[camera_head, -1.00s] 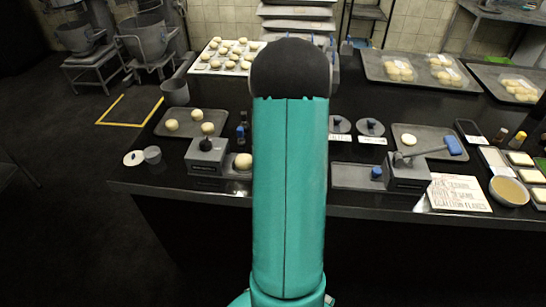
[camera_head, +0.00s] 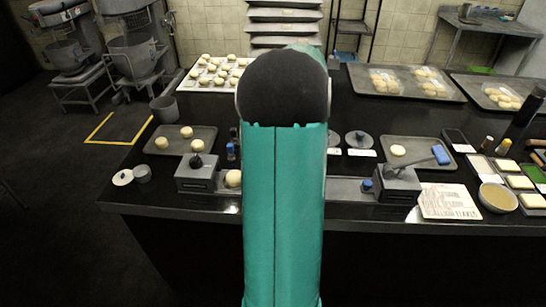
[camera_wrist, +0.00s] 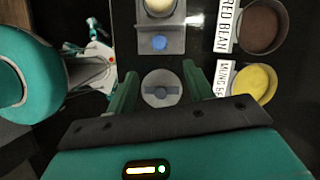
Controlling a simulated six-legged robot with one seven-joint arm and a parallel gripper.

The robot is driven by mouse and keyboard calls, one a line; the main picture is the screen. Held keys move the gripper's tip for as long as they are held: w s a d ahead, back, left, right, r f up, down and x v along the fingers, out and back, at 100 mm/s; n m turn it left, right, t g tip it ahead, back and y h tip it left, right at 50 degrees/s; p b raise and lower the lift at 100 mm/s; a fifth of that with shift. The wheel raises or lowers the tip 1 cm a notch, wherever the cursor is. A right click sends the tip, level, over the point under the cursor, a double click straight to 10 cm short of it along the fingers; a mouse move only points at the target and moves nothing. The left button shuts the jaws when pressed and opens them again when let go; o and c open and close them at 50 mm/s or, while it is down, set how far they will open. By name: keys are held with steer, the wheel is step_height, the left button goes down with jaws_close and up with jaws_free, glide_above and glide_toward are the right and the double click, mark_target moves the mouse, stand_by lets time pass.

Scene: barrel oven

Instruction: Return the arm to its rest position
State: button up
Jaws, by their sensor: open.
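My arm, teal with a dark rounded joint (camera_head: 284,88), stands upright in the middle of the head view and hides part of the dark counter (camera_head: 222,208) behind it. My gripper does not show in that view. In the wrist view my gripper (camera_wrist: 160,84) has its two green fingers wide apart, with nothing held between them. A round grey lid with a bar handle (camera_wrist: 161,94) shows below, between the fingers in the picture.
The wrist view shows a dough ball (camera_wrist: 160,6), a red bean bowl (camera_wrist: 263,27) and a yellow-filled bowl (camera_wrist: 254,83). Two press-like devices (camera_head: 197,179) (camera_head: 398,185) stand at the counter's front. Trays (camera_head: 406,84) lie behind. Floor at left is mostly clear.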

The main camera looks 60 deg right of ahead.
steer(key=shift+s+d+r, duration=0.15)
steer(key=shift+s+r, duration=0.05)
steer(key=shift+r, duration=0.45)
steer(key=w+a+r+n, duration=0.3)
steer(key=a+n, duration=0.1)
steer(key=a, duration=0.4)
steer(key=w+a+r+n+h, duration=0.1)
steer(key=w+a+r+n, duration=0.1)
steer(key=a+n, duration=0.35)
steer(key=w+a+r+n, duration=0.2)
steer(key=w+a+r, duration=0.1)
steer(key=a, duration=0.6)
steer(key=s+a+n+t+h, duration=0.1)
steer(key=s+a+n, duration=0.3)
steer(key=a+n, duration=0.4)
steer(key=s+a+n+t, duration=0.1)
steer(key=s+a+n, duration=0.2)
steer(key=a+n, duration=0.5)
steer(key=a+r, duration=0.1)
steer(key=a, duration=0.5)
steer(key=shift+s+a+n+h, duration=0.15)
steer(key=shift+s+n+h, duration=0.2)
steer(key=shift+h, duration=0.05)
